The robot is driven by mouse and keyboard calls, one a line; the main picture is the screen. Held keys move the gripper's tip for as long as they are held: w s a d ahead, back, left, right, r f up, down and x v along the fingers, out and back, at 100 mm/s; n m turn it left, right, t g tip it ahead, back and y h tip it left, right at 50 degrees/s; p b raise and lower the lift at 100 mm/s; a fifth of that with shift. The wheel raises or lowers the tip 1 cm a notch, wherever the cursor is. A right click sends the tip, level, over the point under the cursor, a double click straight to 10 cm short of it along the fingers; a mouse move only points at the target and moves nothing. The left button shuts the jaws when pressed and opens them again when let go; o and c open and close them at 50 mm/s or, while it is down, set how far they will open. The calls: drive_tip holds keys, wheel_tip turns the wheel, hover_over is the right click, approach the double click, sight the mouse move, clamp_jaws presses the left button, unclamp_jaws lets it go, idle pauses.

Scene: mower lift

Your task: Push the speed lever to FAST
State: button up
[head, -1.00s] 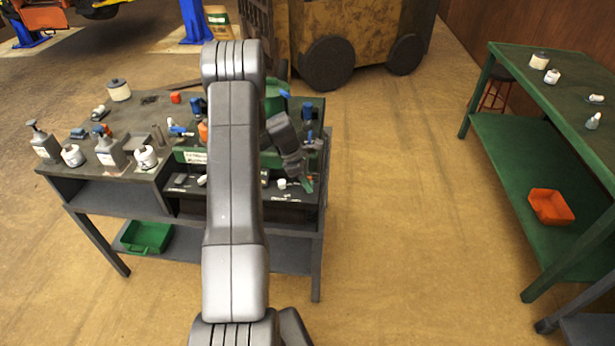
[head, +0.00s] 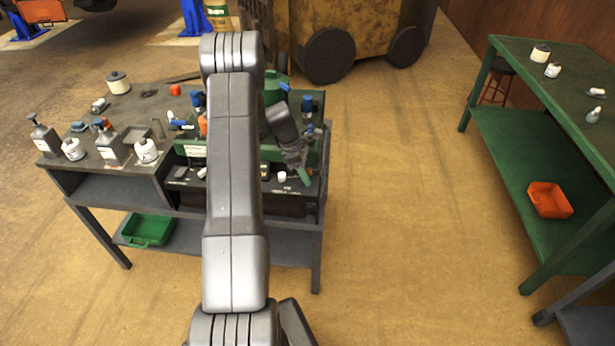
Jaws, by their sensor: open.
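My gripper (head: 303,172) is at the front right of the green machine (head: 272,92) on the grey workbench, close to the machine's front panel. It is small in the head view, and its fingers look green against the dark shelf. The speed lever and its FAST mark cannot be made out, being too small or hidden behind my arm. A white label (head: 194,150) shows on the machine's front, left of my arm. Whether my gripper touches anything cannot be told.
The grey workbench (head: 85,172) holds several bottles and jars on its left, with a green bin (head: 147,230) on its lower shelf. A green table (head: 545,85) with an orange bin (head: 549,200) stands at the right. The floor between them is clear.

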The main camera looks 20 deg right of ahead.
drive_tip(key=b+v, duration=0.1)
drive_tip(key=v, duration=1.1)
drive_tip(key=shift+r, duration=0.35)
drive_tip(key=shift+a, duration=0.15)
drive_tip(key=shift+c, duration=0.2)
